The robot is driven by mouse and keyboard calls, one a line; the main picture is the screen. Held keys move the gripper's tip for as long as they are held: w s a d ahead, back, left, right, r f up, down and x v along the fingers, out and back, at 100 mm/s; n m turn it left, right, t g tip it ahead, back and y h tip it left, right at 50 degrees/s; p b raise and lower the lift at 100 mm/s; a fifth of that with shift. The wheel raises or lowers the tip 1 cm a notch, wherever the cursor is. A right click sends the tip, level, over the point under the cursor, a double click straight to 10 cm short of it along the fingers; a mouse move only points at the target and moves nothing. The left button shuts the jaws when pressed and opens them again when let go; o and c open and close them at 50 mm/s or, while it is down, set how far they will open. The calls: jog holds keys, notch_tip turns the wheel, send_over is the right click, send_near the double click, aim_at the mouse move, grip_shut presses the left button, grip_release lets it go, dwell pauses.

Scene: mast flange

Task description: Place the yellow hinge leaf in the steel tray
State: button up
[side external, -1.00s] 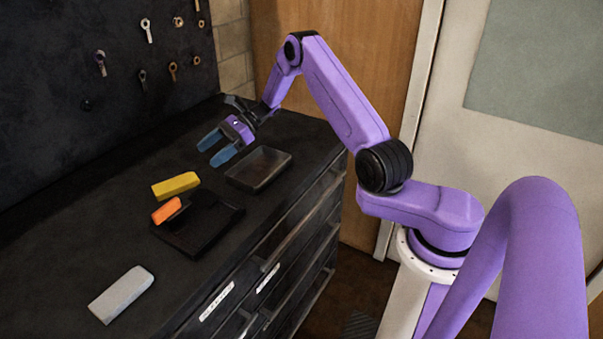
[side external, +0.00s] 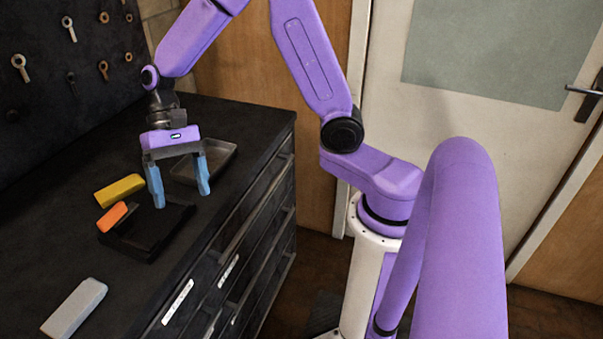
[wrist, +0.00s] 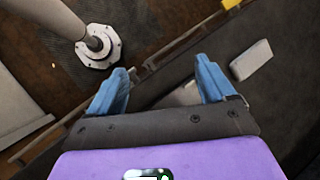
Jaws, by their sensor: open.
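The yellow hinge leaf (side external: 120,190) lies on the black bench top, left of my gripper (side external: 181,198) and apart from it. The steel tray (side external: 222,162) is a shallow, dark grey tray behind my gripper, partly hidden by the fingers; what shows of it looks empty. My gripper points down with its blue fingers open and nothing between them. In the wrist view, my gripper (wrist: 163,66) is also open and empty.
An orange block (side external: 112,217) rests tilted on the left edge of a black tray-like holder (side external: 150,240), close to the yellow leaf. A grey block (side external: 75,307) lies at the front left; it also shows in the wrist view (wrist: 251,60). A dark tool board (side external: 60,90) stands behind.

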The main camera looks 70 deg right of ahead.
jog(key=s+d+r+n+t+h, duration=0.1)
jog(key=s+d+n, duration=0.3)
jog(key=s+n, duration=0.4)
jog(key=s+d+r+n+t+h, duration=0.1)
jog(key=s+d+n+t+h, duration=0.2)
jog(key=s+n, duration=0.5)
jog(key=s+d, duration=0.1)
jog(key=s, duration=0.3)
jog(key=shift+s+d+n+h, duration=0.25)
jog(key=shift+n+h, duration=0.15)
